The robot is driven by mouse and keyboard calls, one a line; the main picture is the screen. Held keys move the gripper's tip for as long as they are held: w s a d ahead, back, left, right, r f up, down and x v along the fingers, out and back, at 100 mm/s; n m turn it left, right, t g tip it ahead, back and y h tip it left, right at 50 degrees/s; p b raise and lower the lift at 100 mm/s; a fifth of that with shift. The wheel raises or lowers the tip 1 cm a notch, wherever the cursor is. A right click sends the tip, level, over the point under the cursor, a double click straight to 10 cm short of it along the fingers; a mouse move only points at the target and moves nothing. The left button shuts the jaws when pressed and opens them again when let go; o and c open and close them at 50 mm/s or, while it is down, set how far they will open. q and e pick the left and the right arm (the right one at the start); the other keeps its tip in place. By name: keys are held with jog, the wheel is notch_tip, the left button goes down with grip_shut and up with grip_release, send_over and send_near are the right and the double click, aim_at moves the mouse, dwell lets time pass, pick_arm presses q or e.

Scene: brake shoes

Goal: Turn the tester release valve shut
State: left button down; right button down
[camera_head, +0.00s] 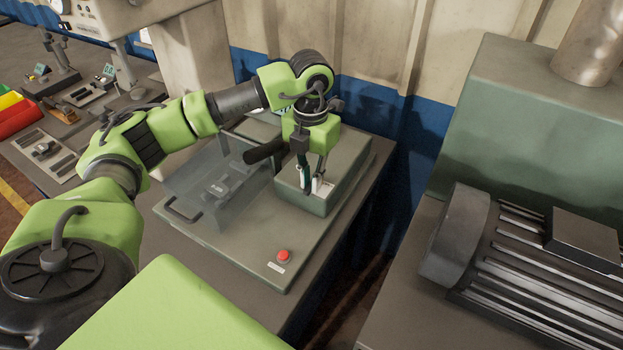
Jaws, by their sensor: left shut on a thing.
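The tester (240,245) is a grey-green bench unit with a raised box (345,172) at its back right. My left gripper (312,186) reaches down from above onto this box, fingers pointing down. It is shut on the small release valve at the top of the box. The fingers hide most of the valve, so its turn angle cannot be told. A black handle (265,152) sticks out to the left beside the gripper. My right gripper is not in view.
A clear guard (205,185) stands on the tester left of the box. A red button (283,255) sits at the front. A green machine with a slotted bed (535,260) stands at right, across a gap. Other devices (50,80) and coloured bins (15,112) are at left.

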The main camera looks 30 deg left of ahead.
pick_arm(q)
jog(key=shift+r, duration=0.1)
jog(key=c, duration=2.1)
grip_release()
notch_tip(320, 180, up, 12)
